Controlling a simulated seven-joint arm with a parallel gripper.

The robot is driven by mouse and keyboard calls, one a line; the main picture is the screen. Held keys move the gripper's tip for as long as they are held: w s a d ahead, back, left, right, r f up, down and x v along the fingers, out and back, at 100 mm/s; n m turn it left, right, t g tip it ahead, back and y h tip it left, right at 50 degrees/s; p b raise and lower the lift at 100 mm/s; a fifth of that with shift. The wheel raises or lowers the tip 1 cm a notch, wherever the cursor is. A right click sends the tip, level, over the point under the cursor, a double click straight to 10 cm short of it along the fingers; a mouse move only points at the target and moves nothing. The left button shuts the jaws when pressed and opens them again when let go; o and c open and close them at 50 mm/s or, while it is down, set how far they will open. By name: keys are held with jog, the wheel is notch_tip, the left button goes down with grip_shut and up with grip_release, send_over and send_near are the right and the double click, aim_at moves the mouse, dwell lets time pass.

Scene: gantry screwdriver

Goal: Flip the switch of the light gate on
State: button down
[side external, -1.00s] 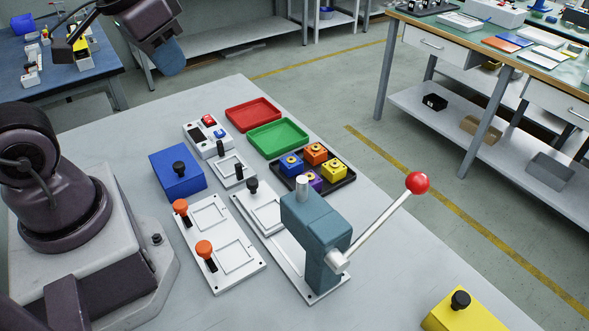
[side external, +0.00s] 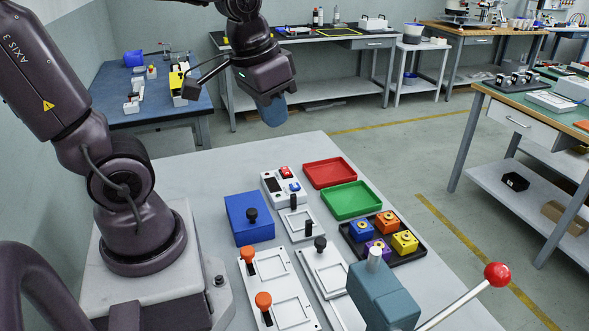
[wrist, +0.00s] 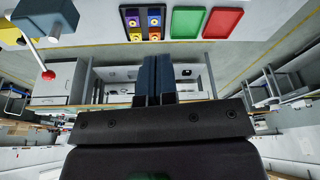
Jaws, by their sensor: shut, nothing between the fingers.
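A white box (side external: 270,200) with a dark screen, a red switch (side external: 286,171) and a blue switch (side external: 294,187) stands on the grey table, left of the red tray. I take it for the light gate, but no label is readable. Which way the switches are tipped is too small to tell. My gripper (side external: 272,112) hangs high above the table's far side, behind the box in the side view. Its blue fingers are together and empty. They also show side by side in the wrist view (wrist: 156,78), where the box is not visible.
Beside the box are a red tray (side external: 349,170), a green tray (side external: 373,210), a blue box (side external: 240,228) and a white plate with a black post (side external: 293,202). A black tray (side external: 420,257) holds several coloured blocks. A teal press (side external: 385,297) with a red-knobbed lever stands in front.

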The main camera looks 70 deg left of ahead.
jog(key=w+a+f+n+g, duration=0.1)
jog(key=w+a+f, duration=0.2)
jog(key=a, duration=0.2)
jog(key=w+a+f+g, duration=0.1)
jog(key=w+a+f, duration=0.1)
jog(key=a, duration=0.2)
jog(key=m+g+y, duration=0.1)
jog(key=m, duration=0.2)
send_over(284, 168)
jog(key=d, duration=0.3)
notch_tip(284, 168, down, 8)
jog(key=shift+a+f, duration=0.2)
jog(key=shift+a, duration=0.05)
jog(key=shift+f, duration=0.1)
jog(key=f, duration=0.4)
jog(key=a+f, duration=0.1)
jog(key=f, duration=0.4)
jog(key=a+f, duration=0.1)
jog(key=f, duration=0.3)
jog(key=shift+a+f, duration=0.1)
jog(key=shift+f, duration=0.25)
